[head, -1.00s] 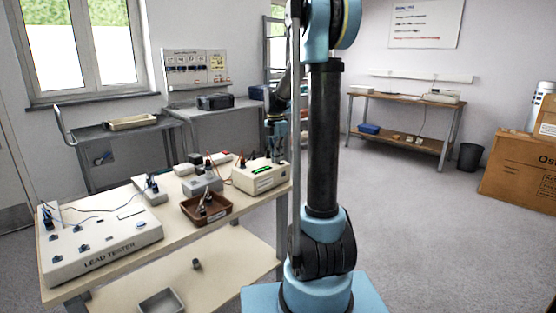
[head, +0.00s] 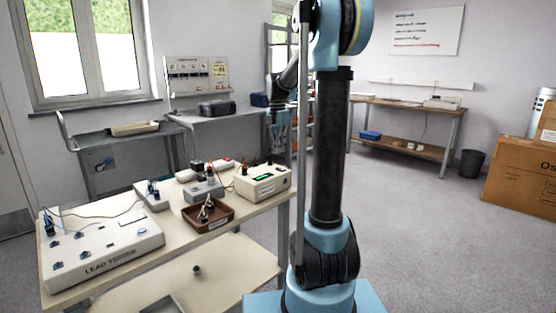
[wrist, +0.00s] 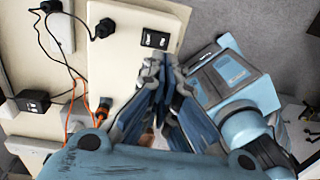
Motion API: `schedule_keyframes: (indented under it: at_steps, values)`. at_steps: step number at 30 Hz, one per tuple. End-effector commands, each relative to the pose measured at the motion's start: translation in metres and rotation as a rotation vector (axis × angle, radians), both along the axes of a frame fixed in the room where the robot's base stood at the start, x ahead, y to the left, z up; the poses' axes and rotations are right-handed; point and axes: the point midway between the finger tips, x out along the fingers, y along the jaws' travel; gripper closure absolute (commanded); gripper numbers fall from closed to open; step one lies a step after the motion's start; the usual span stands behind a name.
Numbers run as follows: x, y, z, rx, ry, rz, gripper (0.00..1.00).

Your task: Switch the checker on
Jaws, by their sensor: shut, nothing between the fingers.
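The checker looks to be the cream box with a small green display (head: 263,182) at the right end of the bench in the head view. In the wrist view its pale top (wrist: 122,70) carries a black rocker switch (wrist: 155,39) near one edge, a black plug and an orange-ringed plug. My gripper (wrist: 164,82) is shut and empty, its fingertips just below the switch in the picture. I cannot tell the height gap. In the head view my gripper is above the box's far side, partly hidden by my arm.
The bench also holds a lead tester (head: 105,245), a brown tray (head: 208,216) with leads, and a grey box (head: 203,190). Black and orange cables (wrist: 70,85) run beside the checker. Open floor (head: 420,230) lies to the right.

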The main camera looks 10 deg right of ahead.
Motion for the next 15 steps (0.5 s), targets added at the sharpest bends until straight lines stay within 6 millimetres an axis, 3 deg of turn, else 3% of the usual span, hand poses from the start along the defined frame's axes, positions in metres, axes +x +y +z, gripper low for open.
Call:
schedule_keyframes:
  at_steps: [7,15]
  values:
    - [-0.004,-0.002,0.043,0.000,0.000,0.001,1.00]
    - [-0.007,-0.003,0.065,0.000,0.000,0.002,1.00]
